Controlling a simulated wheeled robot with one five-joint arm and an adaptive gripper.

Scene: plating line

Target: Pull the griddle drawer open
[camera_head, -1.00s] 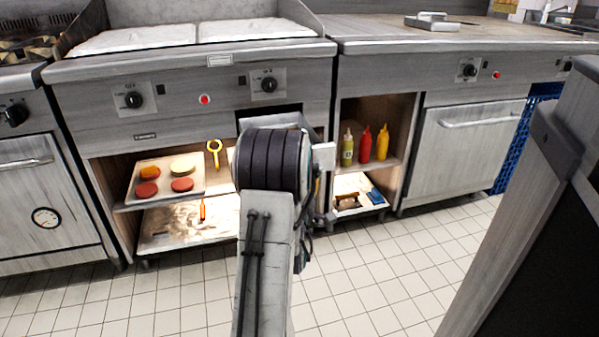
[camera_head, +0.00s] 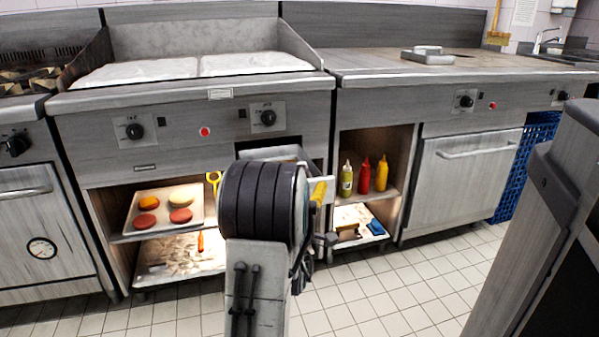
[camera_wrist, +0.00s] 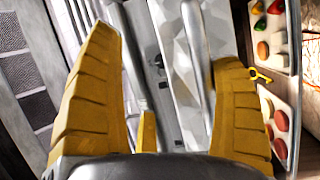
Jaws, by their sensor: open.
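The griddle drawer (camera_head: 282,153) is under the right knob of the griddle. It stands out from the cabinet, with a dark opening above and behind it. My arm hides most of its front. My gripper (camera_wrist: 164,50) is open, with its two yellow fingers spread apart in the wrist view. Grey metal bars and a pale faceted surface show between and beyond the fingers. A long bar (camera_wrist: 140,60) passes between them, and I cannot tell whether either finger touches it. In the head view, one yellow finger (camera_head: 318,192) shows just right of my wrist.
A tray (camera_head: 158,222) of patties and buns sits on the shelf below left, with a yellow-handled tool beside it. Sauce bottles (camera_head: 364,176) stand in the right cubby. A dark-edged panel (camera_head: 545,200) is close on the right. The tiled floor (camera_head: 390,290) is clear.

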